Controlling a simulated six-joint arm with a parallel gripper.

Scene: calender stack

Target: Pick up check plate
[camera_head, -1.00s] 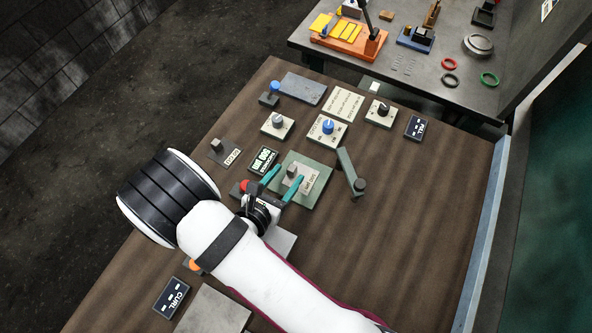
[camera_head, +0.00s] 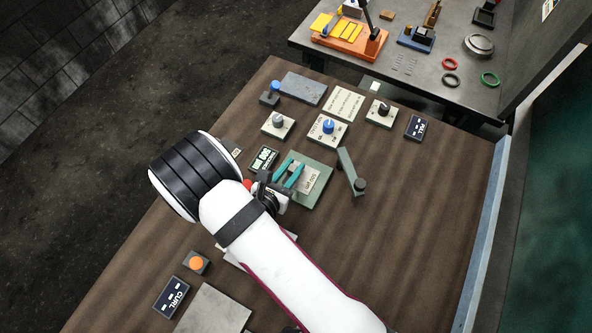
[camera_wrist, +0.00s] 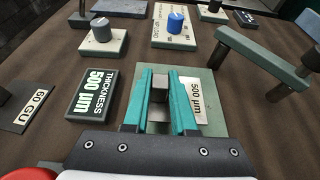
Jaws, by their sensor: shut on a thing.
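The check plate (camera_head: 309,180) is a pale plate marked 500 µm with a grey block-shaped grip. It is over a green pad (camera_head: 318,199). In the wrist view its label (camera_wrist: 195,101) shows right of the fingers. My gripper (camera_head: 290,172) has teal fingers, which also show in the wrist view (camera_wrist: 163,98). It is shut on the grey grip (camera_wrist: 159,84) of the plate, with one finger on each side. The fingers hide the plate's left part. I cannot tell whether the plate is lifted off the pad.
A thickness display (camera_head: 264,159) stands left of the pad and a green lever (camera_head: 350,170) right of it. Knobs (camera_head: 328,127) sit behind. An orange button (camera_head: 196,263) is at the lower left. The right side of the brown table (camera_head: 420,220) is clear.

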